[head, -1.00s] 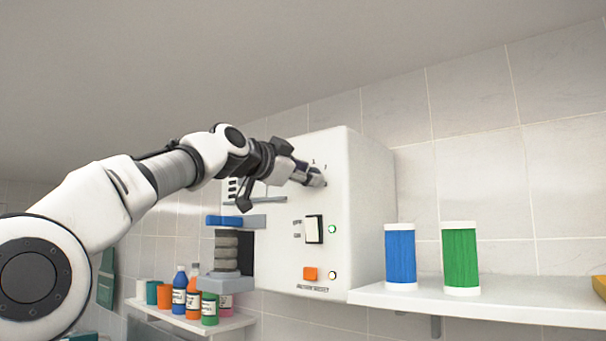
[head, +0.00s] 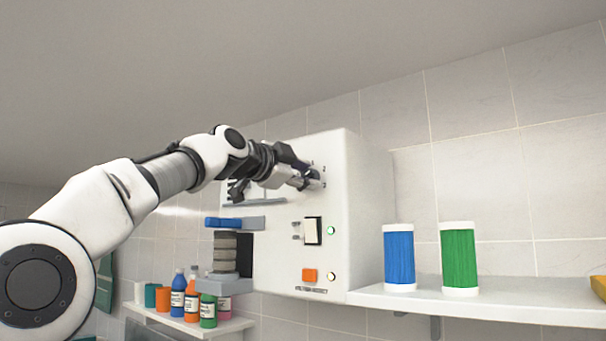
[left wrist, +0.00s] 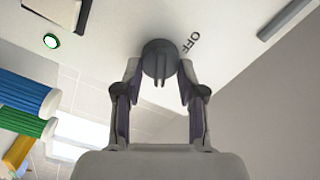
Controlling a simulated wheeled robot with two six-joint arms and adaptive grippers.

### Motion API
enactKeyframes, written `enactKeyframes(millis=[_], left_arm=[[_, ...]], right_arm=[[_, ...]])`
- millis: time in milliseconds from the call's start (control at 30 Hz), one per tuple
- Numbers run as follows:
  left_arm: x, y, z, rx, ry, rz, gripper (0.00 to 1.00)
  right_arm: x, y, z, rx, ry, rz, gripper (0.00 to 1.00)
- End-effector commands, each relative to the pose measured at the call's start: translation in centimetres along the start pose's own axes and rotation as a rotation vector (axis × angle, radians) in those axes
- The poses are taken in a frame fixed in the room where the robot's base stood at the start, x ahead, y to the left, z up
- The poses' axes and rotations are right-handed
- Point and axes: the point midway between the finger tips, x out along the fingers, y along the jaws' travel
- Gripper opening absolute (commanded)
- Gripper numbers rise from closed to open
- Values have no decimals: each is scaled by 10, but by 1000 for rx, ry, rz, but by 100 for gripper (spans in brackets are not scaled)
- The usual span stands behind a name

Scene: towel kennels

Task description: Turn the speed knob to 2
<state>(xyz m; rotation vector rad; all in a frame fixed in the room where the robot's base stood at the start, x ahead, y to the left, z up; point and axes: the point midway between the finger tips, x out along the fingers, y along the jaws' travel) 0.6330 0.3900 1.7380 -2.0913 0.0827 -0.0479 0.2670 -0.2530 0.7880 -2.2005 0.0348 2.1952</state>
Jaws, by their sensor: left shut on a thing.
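The white machine box (head: 350,215) is on the tiled wall. The speed knob (left wrist: 160,62) is a round dark grey knob with a raised grip bar, seen in the left wrist view beside the printed word OFF (left wrist: 192,42). My left gripper (head: 314,180) is at the upper part of the box's front face. In the left wrist view its two fingertips (left wrist: 158,72) are shut on either side of the knob. In the head view the gripper hides the knob, and only small marks around it show. My right gripper is not in view.
Below the knob are a rocker switch (head: 313,231), a green light (head: 331,231) and an orange button (head: 309,275). Blue (head: 399,257) and green (head: 459,258) spools stand on the right shelf (head: 480,302). Several bottles (head: 192,298) stand on a lower left shelf.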

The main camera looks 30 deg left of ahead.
Motion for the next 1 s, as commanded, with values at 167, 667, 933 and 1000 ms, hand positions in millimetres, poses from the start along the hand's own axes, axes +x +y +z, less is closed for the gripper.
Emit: enactKeyframes(millis=[167, 667, 933, 1000], left_arm=[[-1, -2, -1, 0, 1, -6, 65], [0, -2, 0, -31, 1, -3, 65], [0, -5, -1, -413, 1, -1, 65], [0, -6, 0, -552, 1, -1, 65]], right_arm=[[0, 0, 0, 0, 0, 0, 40], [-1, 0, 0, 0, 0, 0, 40], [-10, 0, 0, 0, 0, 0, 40], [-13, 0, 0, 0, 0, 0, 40]])
